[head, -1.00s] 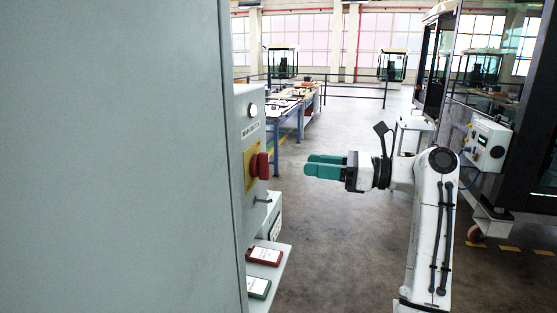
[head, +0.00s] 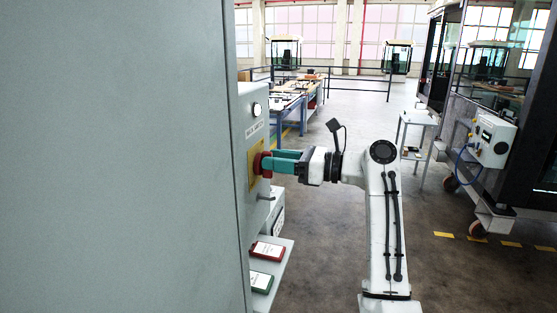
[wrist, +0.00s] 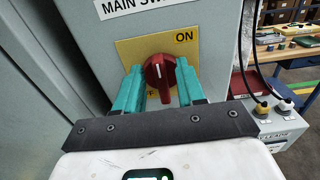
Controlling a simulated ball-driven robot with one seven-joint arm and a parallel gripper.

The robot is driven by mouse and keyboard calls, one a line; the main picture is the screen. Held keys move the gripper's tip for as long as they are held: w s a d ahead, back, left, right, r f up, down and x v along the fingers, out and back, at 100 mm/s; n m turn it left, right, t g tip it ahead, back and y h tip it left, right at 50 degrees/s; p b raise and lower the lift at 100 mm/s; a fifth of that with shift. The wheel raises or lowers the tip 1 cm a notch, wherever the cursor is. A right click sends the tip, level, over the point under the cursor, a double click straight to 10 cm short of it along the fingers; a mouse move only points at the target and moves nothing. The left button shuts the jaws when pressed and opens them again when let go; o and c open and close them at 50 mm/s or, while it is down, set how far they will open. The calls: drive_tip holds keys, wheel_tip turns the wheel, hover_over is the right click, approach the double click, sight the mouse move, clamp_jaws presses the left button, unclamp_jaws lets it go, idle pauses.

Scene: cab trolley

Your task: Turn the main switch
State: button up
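The main switch is a red rotary knob (wrist: 160,72) on a yellow plate (wrist: 140,47) in the wrist view. The plate reads "ON" at its upper right, and a label above reads "MAIN SW...". The white mark on the knob points roughly straight up. My gripper (wrist: 160,90) has its two teal fingers apart, one on each side of the knob; whether they touch it I cannot tell. In the head view the fingers (head: 283,160) reach the red knob (head: 262,163) on the side of the grey cabinet (head: 243,145).
Open floor lies right of the cabinet; a wheeled trolley (head: 492,215) stands farther right.

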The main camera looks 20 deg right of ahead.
clamp_jaws()
drive_tip(key=shift+n, duration=0.3)
drive_tip(key=n, duration=0.4)
drive_tip(key=f+n, duration=0.1)
drive_tip(key=n, duration=0.3)
drive_tip(key=s+n, duration=0.1)
drive_tip(key=n, duration=0.2)
drive_tip(key=shift+s+a+f+n+b, duration=0.1)
drive_tip(key=shift+a+f+n+b, duration=0.05)
drive_tip(key=shift+a+n+b, duration=0.2)
drive_tip(key=n+b, duration=0.2)
drive_tip(key=n, duration=0.1)
drive_tip(key=n+b, duration=0.1)
drive_tip(key=n, duration=0.1)
drive_tip(key=shift+a+f+n, duration=0.15)
drive_tip(key=shift+f+n, duration=0.1)
drive_tip(key=shift+f, duration=0.05)
idle(0.4)
drive_tip(key=shift+o, duration=0.2)
unclamp_jaws()
drive_tip(key=shift+r, duration=0.1)
drive_tip(key=shift+s, duration=0.1)
